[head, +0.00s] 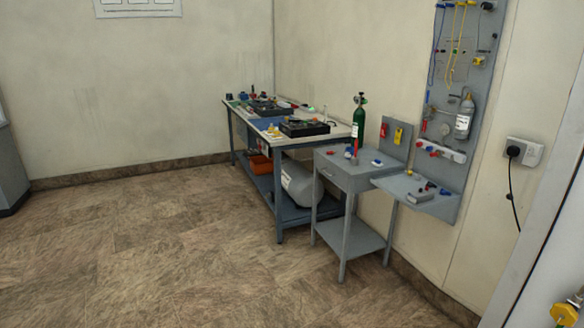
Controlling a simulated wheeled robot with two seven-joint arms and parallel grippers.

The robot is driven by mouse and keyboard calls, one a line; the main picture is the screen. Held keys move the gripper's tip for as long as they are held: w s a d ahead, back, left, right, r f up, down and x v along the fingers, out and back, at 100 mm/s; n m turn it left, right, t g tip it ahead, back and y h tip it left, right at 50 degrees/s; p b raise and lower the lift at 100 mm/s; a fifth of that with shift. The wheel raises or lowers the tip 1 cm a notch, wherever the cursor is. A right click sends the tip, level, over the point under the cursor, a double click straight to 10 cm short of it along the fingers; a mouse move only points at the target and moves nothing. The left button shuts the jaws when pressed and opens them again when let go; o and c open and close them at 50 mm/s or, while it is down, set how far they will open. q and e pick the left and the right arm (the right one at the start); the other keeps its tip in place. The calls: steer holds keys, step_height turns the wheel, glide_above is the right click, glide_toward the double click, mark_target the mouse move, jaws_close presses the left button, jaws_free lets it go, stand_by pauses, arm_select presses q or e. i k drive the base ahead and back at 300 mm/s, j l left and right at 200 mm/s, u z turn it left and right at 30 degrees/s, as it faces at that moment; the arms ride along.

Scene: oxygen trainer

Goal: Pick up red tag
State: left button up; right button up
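A small red piece that looks like the red tag (383,131) hangs on a small grey upright panel (389,146) behind the grey side table (338,170). A yellow tag (398,137) hangs beside it on the right. Other small red items lie on the side table and on the grey shelf (420,199), too small to make out. Neither of my grippers is in view.
A green gas bottle (359,118) stands at the side table's back. A long workbench (279,196) with equipment is to the left. A tall grey board (471,60) carries hoses and a silver cylinder (464,118). The floor (140,250) in front is clear.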

mark_target(382, 131)
steer(key=i+j+u, duration=0.2)
steer(key=i, duration=0.45)
steer(key=i+j+u, duration=0.2)
steer(key=i, duration=0.45)
